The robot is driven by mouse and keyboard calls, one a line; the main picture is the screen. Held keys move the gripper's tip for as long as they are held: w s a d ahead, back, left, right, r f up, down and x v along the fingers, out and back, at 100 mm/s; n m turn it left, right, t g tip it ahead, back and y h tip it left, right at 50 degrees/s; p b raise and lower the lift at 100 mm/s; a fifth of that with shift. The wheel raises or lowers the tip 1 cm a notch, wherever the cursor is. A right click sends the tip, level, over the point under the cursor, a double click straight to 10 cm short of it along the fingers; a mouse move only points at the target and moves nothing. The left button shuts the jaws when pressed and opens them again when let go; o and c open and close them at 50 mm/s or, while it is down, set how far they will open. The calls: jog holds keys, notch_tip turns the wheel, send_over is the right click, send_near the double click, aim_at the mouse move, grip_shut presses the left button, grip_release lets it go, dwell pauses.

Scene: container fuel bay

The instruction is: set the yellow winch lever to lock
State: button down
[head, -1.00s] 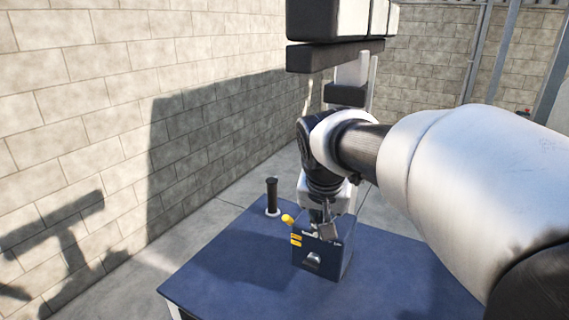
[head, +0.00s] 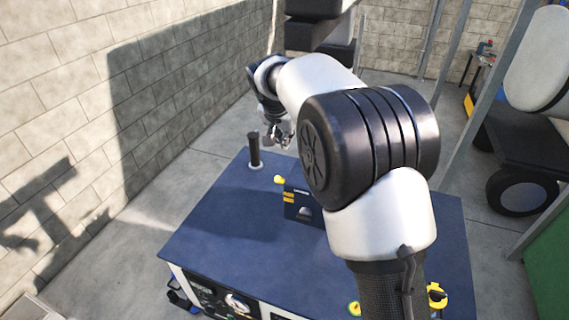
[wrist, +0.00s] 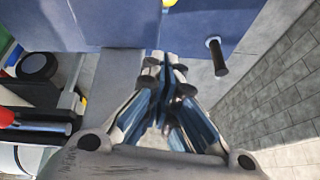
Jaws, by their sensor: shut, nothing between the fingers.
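The yellow lever knob (head: 279,179) sticks out at the upper left of a dark blue box (head: 304,206) on the blue bench top. Part of the box is hidden behind my arm. The shaft of the lever and any lock mark are too small to read. A bit of yellow, likely the knob (wrist: 168,3), shows at the top edge of the wrist view. My gripper (head: 284,142) is beyond the box in the head view, apart from the knob. In the wrist view my gripper (wrist: 165,62) is shut and empty.
A black upright handle (head: 254,151) on a white base stands at the bench's back left corner. The bench top (head: 215,225) is clear on the left. A gauge (head: 236,302) is on the bench front. A block wall (head: 60,110) runs along the left.

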jog(key=p, duration=0.2)
send_over(283, 182)
jog(key=w+d, duration=0.2)
jog(key=w, duration=0.2)
notch_tip(283, 182, down, 8)
jog(key=shift+w+f, duration=0.1)
jog(key=shift+f, duration=0.15)
jog(key=s+a+f, duration=0.1)
jog(key=s+f, duration=0.1)
jog(key=shift+s+a+f, duration=0.25)
jog(key=shift+a+f, duration=0.1)
jog(key=shift+f, duration=0.05)
jog(key=shift+w+f, duration=0.1)
jog(key=shift+w, duration=0.05)
jog(key=shift+f+b, duration=0.1)
jog(key=shift+b, duration=0.2)
jog(key=shift+f+b, duration=0.25)
jog(key=shift+b, duration=0.55)
jog(key=shift+s+a+r+t, duration=0.2)
jog(key=shift+s+t, duration=0.1)
jog(key=shift+s, duration=0.2)
jog(key=shift+w+f+b, duration=0.1)
jog(key=shift+w+b, duration=0.05)
jog(key=shift+b, duration=0.5)
